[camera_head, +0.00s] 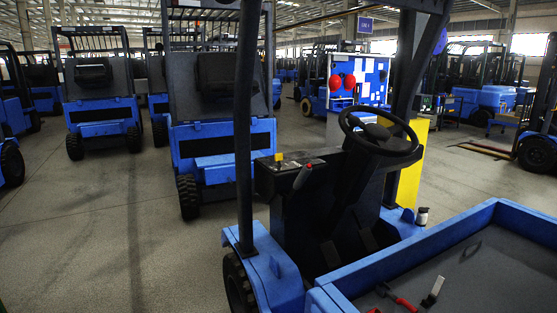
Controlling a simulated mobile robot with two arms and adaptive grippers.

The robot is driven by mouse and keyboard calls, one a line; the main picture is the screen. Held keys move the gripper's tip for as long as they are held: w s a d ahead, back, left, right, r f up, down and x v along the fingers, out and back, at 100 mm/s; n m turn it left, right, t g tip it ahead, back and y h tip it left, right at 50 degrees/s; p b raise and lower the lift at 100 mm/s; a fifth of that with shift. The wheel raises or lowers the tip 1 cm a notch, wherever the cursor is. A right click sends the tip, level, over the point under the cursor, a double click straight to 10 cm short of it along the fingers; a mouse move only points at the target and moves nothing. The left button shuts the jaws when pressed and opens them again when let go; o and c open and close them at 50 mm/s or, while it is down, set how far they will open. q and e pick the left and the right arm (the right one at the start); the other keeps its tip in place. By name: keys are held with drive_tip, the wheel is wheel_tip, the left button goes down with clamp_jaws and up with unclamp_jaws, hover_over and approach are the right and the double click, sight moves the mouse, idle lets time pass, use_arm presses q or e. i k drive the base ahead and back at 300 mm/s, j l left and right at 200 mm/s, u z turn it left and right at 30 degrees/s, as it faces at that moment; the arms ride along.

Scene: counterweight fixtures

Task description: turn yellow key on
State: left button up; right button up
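A small yellow key (279,157) stands up from the left end of the dark console (283,177) of the nearest blue forklift. It is small in the view, and I cannot tell which position it is turned to. A lever with a red tip (304,174) leans on the console just right of the key. The black steering wheel (378,136) is further right. Neither of my grippers is in view, and nothing touches the key.
A dark upright post (245,130) rises left of the key. A blue-walled tray (335,301) at bottom right holds red and grey items (432,292). Several blue forklifts, one just behind (221,145), stand around. Grey floor is open at left.

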sight(277, 157)
drive_tip(key=i+j+z, duration=0.45)
drive_tip(key=i+j, duration=0.3)
drive_tip(key=i, duration=0.2)
